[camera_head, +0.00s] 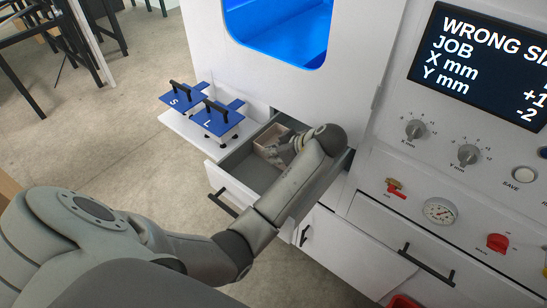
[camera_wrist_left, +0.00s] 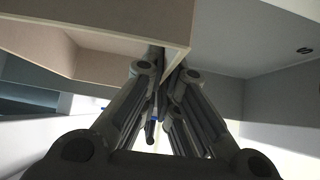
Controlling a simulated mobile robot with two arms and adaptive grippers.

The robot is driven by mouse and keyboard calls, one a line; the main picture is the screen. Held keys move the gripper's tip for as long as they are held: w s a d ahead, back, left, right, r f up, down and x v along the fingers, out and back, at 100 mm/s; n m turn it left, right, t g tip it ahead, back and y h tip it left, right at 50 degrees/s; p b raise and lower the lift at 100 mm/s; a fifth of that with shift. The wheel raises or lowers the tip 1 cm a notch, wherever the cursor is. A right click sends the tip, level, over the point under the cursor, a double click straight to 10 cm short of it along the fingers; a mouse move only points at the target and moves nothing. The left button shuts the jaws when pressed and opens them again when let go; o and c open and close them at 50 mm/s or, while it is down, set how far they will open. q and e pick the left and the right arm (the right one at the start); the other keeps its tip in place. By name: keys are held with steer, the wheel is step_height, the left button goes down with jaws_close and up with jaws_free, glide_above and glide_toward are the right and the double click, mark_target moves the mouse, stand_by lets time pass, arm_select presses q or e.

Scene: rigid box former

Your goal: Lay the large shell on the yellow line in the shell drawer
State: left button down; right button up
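The large shell, an open beige box (camera_head: 268,140), is inside the open grey drawer (camera_head: 238,174), towards its back left. My left gripper (camera_head: 291,151) reaches down into the drawer at the shell. In the left wrist view the fingers of my left gripper (camera_wrist_left: 167,72) come close together on either side of the shell's wall (camera_wrist_left: 120,30), apparently pinching it. I cannot tell whether the shell rests on the drawer floor. The yellow line does not show; my arm hides part of the drawer. My right gripper is out of view.
Two blue plates with black handles, marked S (camera_head: 182,97) and L (camera_head: 217,118), stand on a white shelf left of the drawer. A white machine front with a screen (camera_head: 482,65), knobs and a gauge (camera_head: 440,210) rises at right. Open floor lies at left.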

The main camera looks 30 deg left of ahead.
arm_select(q)
steer(key=shift+r, duration=0.1)
steer(key=c, duration=1.6)
jaws_free()
steer(key=shift+c, duration=0.2)
steer(key=shift+r, duration=0.1)
steer(key=shift+d+r, duration=0.2)
steer(key=shift+d, duration=0.15)
steer(key=v, duration=0.6)
steer(key=shift+d+r, duration=0.2)
steer(key=shift+r, duration=0.05)
